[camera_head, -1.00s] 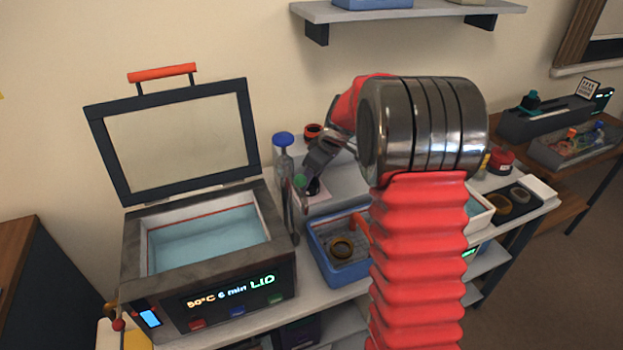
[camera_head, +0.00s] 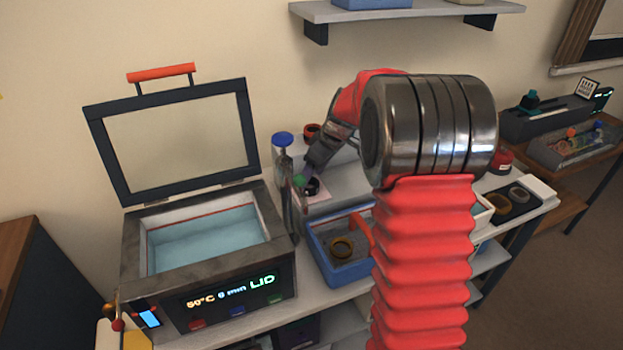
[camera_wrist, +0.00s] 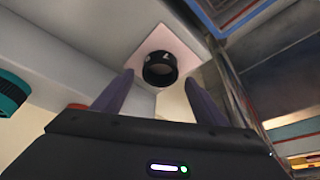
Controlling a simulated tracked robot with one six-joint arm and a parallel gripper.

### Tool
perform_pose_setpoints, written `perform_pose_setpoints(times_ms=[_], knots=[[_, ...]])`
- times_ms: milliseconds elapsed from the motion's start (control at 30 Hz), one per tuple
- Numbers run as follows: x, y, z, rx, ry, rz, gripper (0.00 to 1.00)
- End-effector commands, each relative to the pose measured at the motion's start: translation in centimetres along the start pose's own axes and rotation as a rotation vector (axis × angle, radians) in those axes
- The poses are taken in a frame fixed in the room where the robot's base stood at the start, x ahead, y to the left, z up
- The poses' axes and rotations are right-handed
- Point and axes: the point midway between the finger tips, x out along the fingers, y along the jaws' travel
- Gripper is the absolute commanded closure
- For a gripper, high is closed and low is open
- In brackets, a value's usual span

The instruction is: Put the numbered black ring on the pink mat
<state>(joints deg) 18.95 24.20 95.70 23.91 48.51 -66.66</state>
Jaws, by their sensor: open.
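The numbered black ring (camera_wrist: 160,69) rests on the pink mat (camera_wrist: 180,42), with small white marks on its rim. In the wrist view it lies between and just beyond the tips of my gripper (camera_wrist: 158,82). The fingers are spread, with a gap showing on each side of the ring; I see no contact. In the head view the ring (camera_head: 313,187) is a small dark shape on the mat (camera_head: 322,197), close under my gripper (camera_head: 308,172). The fingertips are partly hard to make out there.
A blue-capped bottle (camera_head: 283,150) and a green-topped item (camera_head: 300,181) stand close left of the mat. A blue tray (camera_head: 345,272) holding a brownish ring is in front. The open-lidded bath (camera_head: 210,285) is at left. A dark tray (camera_head: 508,203) with rings lies at right.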

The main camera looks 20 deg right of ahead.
Motion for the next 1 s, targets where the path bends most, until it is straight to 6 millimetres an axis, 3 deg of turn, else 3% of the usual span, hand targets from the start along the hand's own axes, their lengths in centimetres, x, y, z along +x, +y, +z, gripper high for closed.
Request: perform_pose_setpoints(times_ms=[533, 700, 1000], knots=[[-9.0, 0.1, 0.0, 0.000, 0.001, 0.002, 0.34], [-10.1, 0.0, 0.0, 0.000, 0.000, 0.001, 0.34], [-10.2, 0.0, 0.0, 0.000, 0.000, 0.000, 0.34]])
